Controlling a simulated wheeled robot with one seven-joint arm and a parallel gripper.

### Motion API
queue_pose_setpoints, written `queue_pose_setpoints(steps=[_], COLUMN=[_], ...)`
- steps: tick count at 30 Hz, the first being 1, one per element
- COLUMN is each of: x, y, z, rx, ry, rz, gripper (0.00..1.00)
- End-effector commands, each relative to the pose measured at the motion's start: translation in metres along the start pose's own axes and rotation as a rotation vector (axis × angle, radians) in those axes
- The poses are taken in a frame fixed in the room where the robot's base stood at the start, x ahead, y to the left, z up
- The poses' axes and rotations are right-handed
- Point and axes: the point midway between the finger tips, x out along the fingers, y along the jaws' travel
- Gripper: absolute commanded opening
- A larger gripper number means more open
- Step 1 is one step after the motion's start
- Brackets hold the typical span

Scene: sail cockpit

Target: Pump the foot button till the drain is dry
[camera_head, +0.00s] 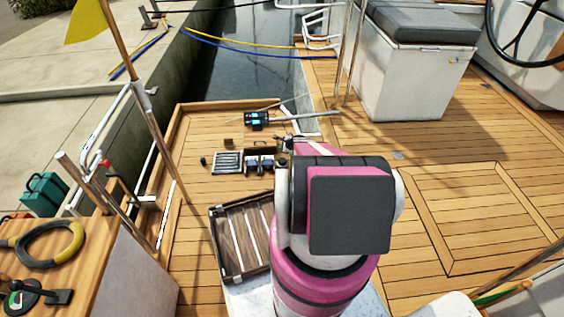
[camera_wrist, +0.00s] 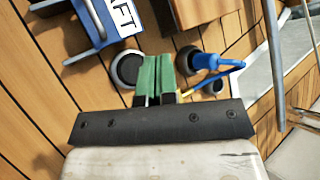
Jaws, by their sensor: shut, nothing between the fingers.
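My gripper (camera_wrist: 156,58) shows in the wrist view with its green fingers together and nothing between them. Its tips are over the deck beside a dark round button-like disc with a grey rim (camera_wrist: 126,70), partly hidden by the fingers; I cannot tell whether they touch. A second dark round fitting (camera_wrist: 187,58) lies behind the tips, next to a blue fitting with a handle (camera_wrist: 208,62). A slatted dark grate (camera_head: 228,162), perhaps the drain, lies on the deck in the head view. Any water in it cannot be made out. My arm hides the gripper there.
A blue box lettered "AFT" (camera_wrist: 108,20) is close to the fingers. A dark case with blue parts (camera_head: 257,119) lies farther back. Deck at the right (camera_head: 420,130) is clear.

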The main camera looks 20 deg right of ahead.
Motion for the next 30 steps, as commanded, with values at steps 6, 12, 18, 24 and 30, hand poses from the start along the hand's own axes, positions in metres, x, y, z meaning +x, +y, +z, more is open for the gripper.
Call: queue_pose_setpoints(steps=[6,12,18,24,30], x=[0.019,0.037,0.050,0.056,0.057], y=[0.013,0.025,0.035,0.040,0.041], z=[-0.014,-0.027,-0.037,-0.041,-0.042], rx=[0.000,0.001,0.000,0.000,0.000], ry=[0.000,0.001,0.001,0.000,0.000], rz=[0.001,0.000,0.000,-0.001,0.000], gripper=[0.00,0.00,0.00,0.00,0.00])
